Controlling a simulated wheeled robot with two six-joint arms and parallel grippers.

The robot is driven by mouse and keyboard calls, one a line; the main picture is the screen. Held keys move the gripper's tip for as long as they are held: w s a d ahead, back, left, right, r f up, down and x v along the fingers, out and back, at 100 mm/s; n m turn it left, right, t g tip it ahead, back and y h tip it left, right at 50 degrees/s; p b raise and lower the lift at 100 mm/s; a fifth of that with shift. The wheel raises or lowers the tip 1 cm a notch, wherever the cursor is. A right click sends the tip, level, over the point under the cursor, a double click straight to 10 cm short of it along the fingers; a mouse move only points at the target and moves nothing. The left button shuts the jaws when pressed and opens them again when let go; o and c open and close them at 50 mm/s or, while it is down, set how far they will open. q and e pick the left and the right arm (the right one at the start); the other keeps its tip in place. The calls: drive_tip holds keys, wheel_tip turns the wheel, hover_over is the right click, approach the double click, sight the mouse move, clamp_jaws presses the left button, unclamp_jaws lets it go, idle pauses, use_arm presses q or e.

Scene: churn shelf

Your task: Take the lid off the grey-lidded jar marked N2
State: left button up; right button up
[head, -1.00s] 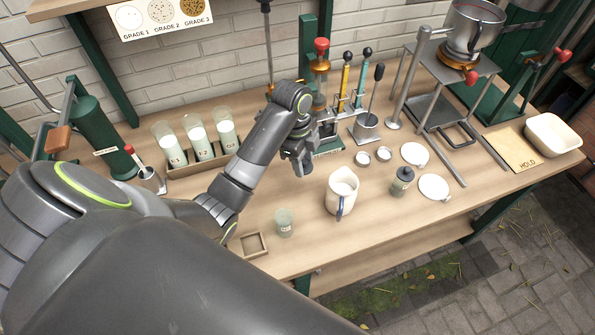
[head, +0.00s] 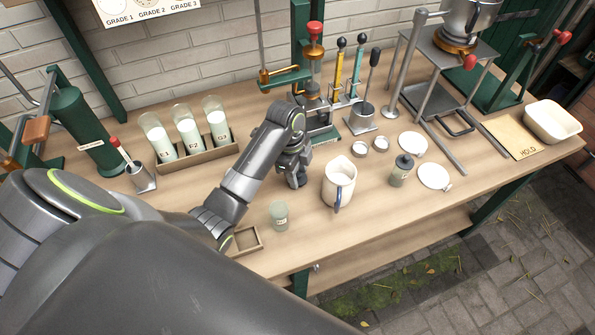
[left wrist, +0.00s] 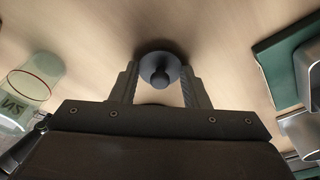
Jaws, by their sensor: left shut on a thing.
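The open glass jar marked N2 (left wrist: 28,95) stands at the left of the left wrist view. It has no lid on it, and its label appears upside down. I take it to be the small pale glass jar (head: 279,215) at the front of the bench in the head view, where its label is too small to read. My left gripper (head: 293,178) is behind that jar, low over the bench. In the left wrist view its fingers (left wrist: 159,88) are shut on a round grey lid with a knob (left wrist: 159,73), apart from the jar. The head view hides this lid. My right gripper is out of view.
A white jug (head: 339,184) stands right of my gripper, with a dark-lidded jar (head: 402,170) beyond. A rack of tall glasses (head: 198,155) is behind left. A press (head: 315,100) stands close behind. A small square tray (head: 246,242) lies by the open jar.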

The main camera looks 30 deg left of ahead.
sight(298, 173)
use_arm(q)
drive_tip(key=shift+f, duration=0.1)
drive_tip(key=o, duration=1.1)
drive_tip(key=r, duration=0.5)
drive_tip(key=shift+a+r, duration=0.15)
drive_tip(key=shift+a, duration=0.25)
drive_tip(key=shift+s+a+r+p, duration=0.1)
drive_tip(key=shift+a+r+p, duration=0.05)
drive_tip(key=shift+r+p, duration=1)
drive_tip(key=shift+w+a+r+p, duration=0.1)
drive_tip(key=shift+a+r+p, duration=0.1)
drive_tip(key=shift+r+p, duration=0.9)
drive_tip(key=shift+s+a+r+p, duration=0.1)
drive_tip(key=shift+a+r+p, duration=0.05)
drive_tip(key=shift+r+p, duration=0.95)
